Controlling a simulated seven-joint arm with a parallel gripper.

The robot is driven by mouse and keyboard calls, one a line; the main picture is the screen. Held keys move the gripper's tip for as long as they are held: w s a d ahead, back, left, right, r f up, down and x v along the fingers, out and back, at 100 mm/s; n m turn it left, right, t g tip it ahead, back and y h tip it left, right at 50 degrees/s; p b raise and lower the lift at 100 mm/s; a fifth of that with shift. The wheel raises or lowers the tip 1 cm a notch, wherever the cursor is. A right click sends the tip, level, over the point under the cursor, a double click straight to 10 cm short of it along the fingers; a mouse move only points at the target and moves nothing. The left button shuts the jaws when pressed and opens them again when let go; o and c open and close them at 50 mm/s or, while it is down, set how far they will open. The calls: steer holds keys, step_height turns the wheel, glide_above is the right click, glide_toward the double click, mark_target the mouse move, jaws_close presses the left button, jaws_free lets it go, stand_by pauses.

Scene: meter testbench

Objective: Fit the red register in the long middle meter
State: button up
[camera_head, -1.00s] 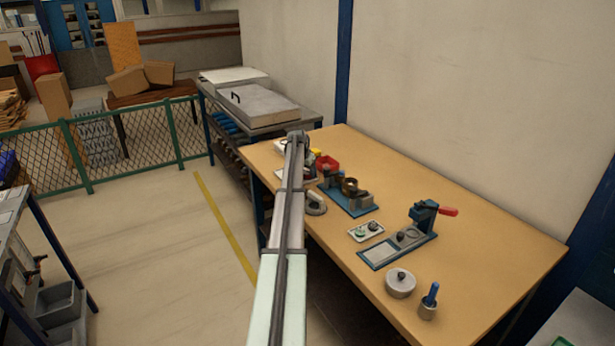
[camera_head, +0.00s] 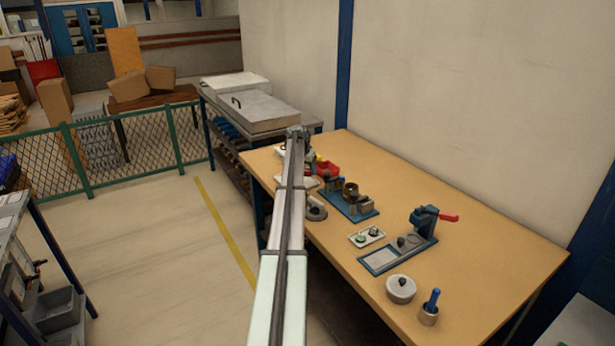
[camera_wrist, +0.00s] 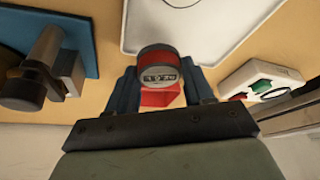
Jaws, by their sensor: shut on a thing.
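In the wrist view my gripper (camera_wrist: 160,85) is shut on the red register (camera_wrist: 158,58), a round red piece with a grey rim and a number window facing the camera. The blue fingers stand on either side of it. A blue plate (camera_wrist: 78,25) with grey and dark cylindrical meter parts is at the left of that view, apart from the register. In the head view the blue plate (camera_head: 368,214) carries several meter bodies close together; which is the long middle meter (camera_head: 350,190) is hard to tell. My gripper (camera_head: 309,163) is beyond the plate, partly behind my arm.
A white tray (camera_wrist: 190,25) lies beyond the register, and a white box with a green button (camera_wrist: 262,82) is at the right. Toward the near side are a small tray (camera_head: 366,237), a press with a red handle (camera_head: 425,225), and a lidded grey pot (camera_head: 400,289).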

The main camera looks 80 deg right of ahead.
mark_target(308, 169)
step_height(308, 169, up, 5)
steer(key=shift+s, duration=0.1)
steer(key=s+a+r+m, duration=0.1)
steer(key=s+a+r, duration=0.15)
steer(key=s, duration=0.75)
steer(key=s+a+r+m, duration=0.1)
steer(key=s+a+r, duration=0.15)
steer(key=s, duration=0.65)
steer(key=a, duration=0.1)
steer(key=a+n, duration=0.1)
steer(key=a, duration=0.1)
steer(key=a+n, duration=0.1)
steer(key=shift+s+a+r, duration=0.2)
steer(key=shift+s+r, duration=0.1)
steer(key=shift+f, duration=1.9)
steer(key=shift+f, duration=2.1)
steer(key=shift+a+f, duration=0.15)
steer(key=shift+f, duration=0.25)
stand_by(0.5)
